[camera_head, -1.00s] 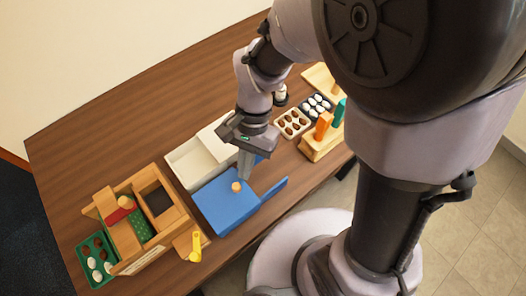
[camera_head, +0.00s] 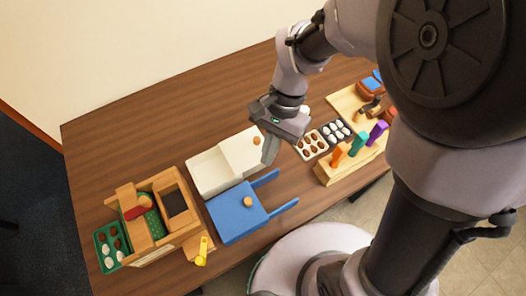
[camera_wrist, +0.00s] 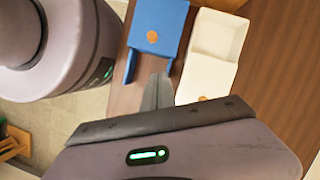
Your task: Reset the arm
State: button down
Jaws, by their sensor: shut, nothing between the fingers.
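My gripper (camera_head: 268,158) is shut and empty, with its fingers pointing down above the table. In the head view its fingertips show beside the white lid's right edge and above the blue piece's arms. In the wrist view the shut fingers (camera_wrist: 158,90) show beside the blue piece (camera_wrist: 158,18) and the white lid (camera_wrist: 205,77). No contact with either is visible.
The blue piece (camera_head: 232,222), with a round knob, lies near the table's front edge. A white box (camera_head: 205,172) is behind it. A wooden organiser (camera_head: 165,232) stands left, egg trays (camera_head: 336,131) and a wooden rack (camera_head: 345,168) right. The back-left table (camera_head: 130,140) is bare.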

jog(key=s+d+r+n+t+b, duration=0.1)
jog(key=s+d+r+t+b, duration=0.2)
jog(key=d+r+t, duration=0.6)
notch_tip(320, 180, up, 3)
jog(key=shift+s+d+f+b, duration=0.3)
jog(key=shift+s+d, duration=0.35)
jog(key=shift+d, duration=0.5)
jog(key=shift+r, duration=0.15)
